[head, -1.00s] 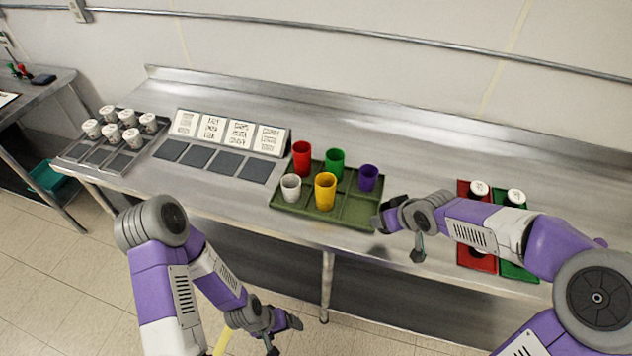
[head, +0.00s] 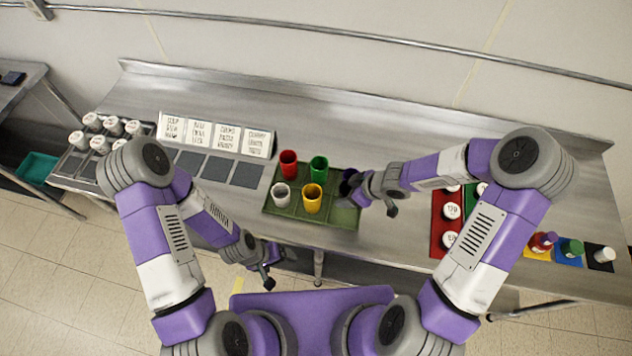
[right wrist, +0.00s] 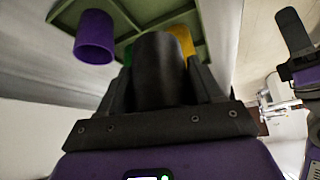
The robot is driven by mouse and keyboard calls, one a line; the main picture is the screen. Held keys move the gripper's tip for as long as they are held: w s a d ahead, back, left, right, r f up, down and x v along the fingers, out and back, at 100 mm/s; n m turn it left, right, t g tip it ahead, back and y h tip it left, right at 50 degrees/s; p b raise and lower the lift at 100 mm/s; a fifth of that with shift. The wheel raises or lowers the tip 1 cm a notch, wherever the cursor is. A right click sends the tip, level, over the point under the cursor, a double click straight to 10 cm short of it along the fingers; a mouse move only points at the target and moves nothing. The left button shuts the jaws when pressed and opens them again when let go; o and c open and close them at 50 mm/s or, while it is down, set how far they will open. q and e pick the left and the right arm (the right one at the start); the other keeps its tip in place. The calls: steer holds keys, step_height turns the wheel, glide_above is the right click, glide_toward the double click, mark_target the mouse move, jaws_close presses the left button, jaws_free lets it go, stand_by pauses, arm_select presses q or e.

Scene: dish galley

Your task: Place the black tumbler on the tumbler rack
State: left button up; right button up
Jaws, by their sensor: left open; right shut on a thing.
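The tumbler rack (head: 345,217) is a green divided tray on the steel counter. It holds red (head: 288,163), green (head: 319,168), white (head: 281,194) and yellow (head: 312,197) tumblers, and a purple tumbler (right wrist: 95,38) that is mostly hidden in the head view. My right gripper (head: 354,188) is at the rack's right side. In the right wrist view it is shut on the black tumbler (right wrist: 160,65), with the rack beyond. I cannot tell whether the tumbler touches the rack. My left gripper (head: 268,265) is open and empty in front of the counter edge.
Red (head: 437,240) and green trays with white-lidded containers lie right of the rack, partly behind my right arm. Counter behind the rack is clear.

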steer(key=shift+s+a+r, duration=0.1)
steer(key=shift+a, duration=0.05)
steer(key=b, duration=1)
glide_toward(337, 209)
steer(key=x, duration=0.4)
steer(key=shift+a+f, duration=0.25)
steer(key=shift+f, duration=0.1)
steer(key=shift+f, duration=0.15)
steer(key=o, duration=0.8)
steer(key=shift+c, duration=0.2)
